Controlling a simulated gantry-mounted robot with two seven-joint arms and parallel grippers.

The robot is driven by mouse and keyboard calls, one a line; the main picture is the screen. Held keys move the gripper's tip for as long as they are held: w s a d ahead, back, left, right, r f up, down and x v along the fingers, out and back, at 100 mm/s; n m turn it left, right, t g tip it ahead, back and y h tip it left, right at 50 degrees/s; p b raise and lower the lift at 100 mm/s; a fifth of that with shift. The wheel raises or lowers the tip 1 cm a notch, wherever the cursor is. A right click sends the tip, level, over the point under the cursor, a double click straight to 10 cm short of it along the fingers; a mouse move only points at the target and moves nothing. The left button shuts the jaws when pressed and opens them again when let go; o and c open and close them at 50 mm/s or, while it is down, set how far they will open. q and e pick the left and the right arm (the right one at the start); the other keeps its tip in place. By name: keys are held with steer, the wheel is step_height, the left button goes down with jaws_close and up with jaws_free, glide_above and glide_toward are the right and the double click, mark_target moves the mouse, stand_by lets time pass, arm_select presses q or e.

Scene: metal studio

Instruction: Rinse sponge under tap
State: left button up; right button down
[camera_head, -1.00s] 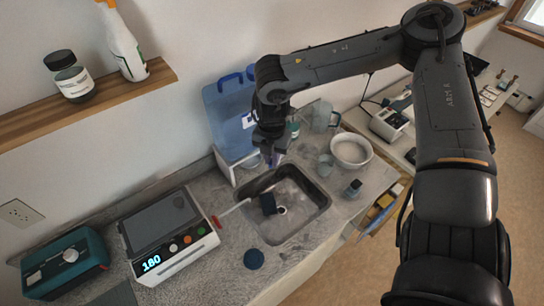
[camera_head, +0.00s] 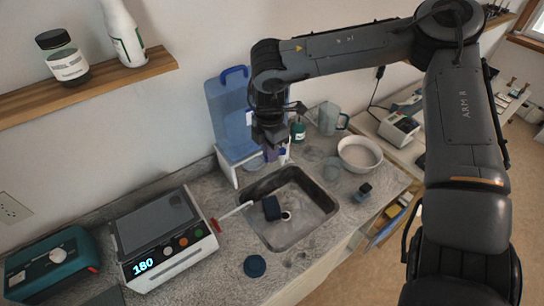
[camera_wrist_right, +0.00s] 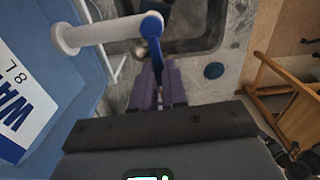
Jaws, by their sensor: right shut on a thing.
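A dark blue block (camera_head: 265,208), which looks like the sponge, lies in the metal sink (camera_head: 309,221) beside the drain. A blue water container (camera_head: 229,110) stands behind the sink. In the right wrist view its white spout (camera_wrist_right: 95,33) has a blue lever (camera_wrist_right: 151,32). My right gripper (camera_head: 273,153) is at the tap, above the back edge of the sink. In the wrist view its purple fingers (camera_wrist_right: 158,86) are shut on the lower part of the blue lever. The head view hides most of the tap behind the gripper. My left gripper is not in view.
A white brush with a red handle end (camera_head: 215,225) lies over the sink's left rim. A device reading 180 (camera_head: 168,238) stands left. A round dark blue item (camera_head: 255,266) is in front. A white bowl (camera_head: 360,154) and a teal-and-dark item (camera_head: 363,192) are right.

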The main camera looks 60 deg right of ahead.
steer(key=shift+w+m, duration=0.1)
steer(key=shift+m, duration=0.3)
steer(key=c, duration=1.1)
jaws_free()
steer(key=shift+c, duration=0.2)
steer(key=shift+r, duration=0.15)
steer(key=shift+r, duration=0.3)
step_height(320, 180, up, 10)
steer(key=shift+b, duration=0.45)
